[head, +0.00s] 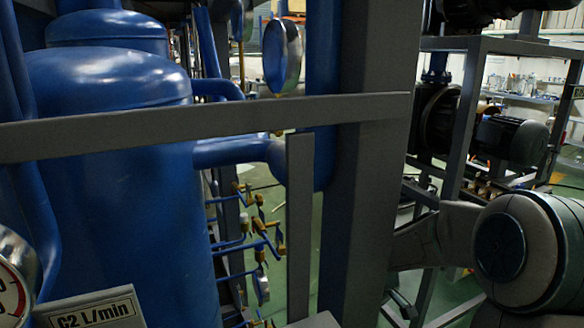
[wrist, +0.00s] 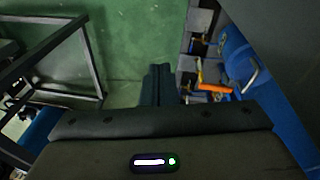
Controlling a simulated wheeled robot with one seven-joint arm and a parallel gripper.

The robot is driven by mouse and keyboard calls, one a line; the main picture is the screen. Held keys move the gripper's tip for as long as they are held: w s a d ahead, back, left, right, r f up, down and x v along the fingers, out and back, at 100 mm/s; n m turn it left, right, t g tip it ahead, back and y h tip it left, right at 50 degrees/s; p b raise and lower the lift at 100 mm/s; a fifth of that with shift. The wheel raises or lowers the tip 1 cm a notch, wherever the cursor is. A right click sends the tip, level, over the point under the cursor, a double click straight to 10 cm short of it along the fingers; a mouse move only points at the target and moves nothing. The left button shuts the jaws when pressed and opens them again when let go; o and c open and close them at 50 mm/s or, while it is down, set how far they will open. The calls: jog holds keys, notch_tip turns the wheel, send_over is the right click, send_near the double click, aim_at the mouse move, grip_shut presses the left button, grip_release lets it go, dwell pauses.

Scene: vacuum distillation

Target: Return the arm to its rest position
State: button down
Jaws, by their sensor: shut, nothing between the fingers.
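My gripper (wrist: 159,72) shows in the wrist view as two dark fingers pressed together, shut and empty. It points out over the green floor (wrist: 135,35), apart from the equipment at either side. In the head view my arm is at the lower right, beside a grey steel upright; I cannot make out the gripper's fingers there.
Large blue tank (head: 110,170) and grey crossbar (head: 200,120) fill the left. A grey upright (head: 372,150) stands mid-picture, near my arm. A motor (head: 510,140) sits in a frame behind. In the wrist view, an orange part (wrist: 212,88) and blue pipework (wrist: 240,62) lie right, a metal frame (wrist: 65,75) left.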

jog(key=s+d+r+m+h, duration=0.1)
jog(key=s+d+r+m, duration=0.25)
jog(key=s, duration=0.25)
jog(key=s+d+r+m+h, duration=0.2)
jog(key=s+d+r+m, duration=0.15)
jog(key=s, duration=0.35)
jog(key=s+a+r+t+y, duration=0.1)
jog(key=s+a+r+y, duration=0.2)
jog(key=s+a+r, duration=0.2)
jog(key=s+a, duration=0.3)
jog(key=a, duration=0.3)
jog(key=shift+s+a+n, duration=0.3)
jog(key=shift+s+a, duration=0.05)
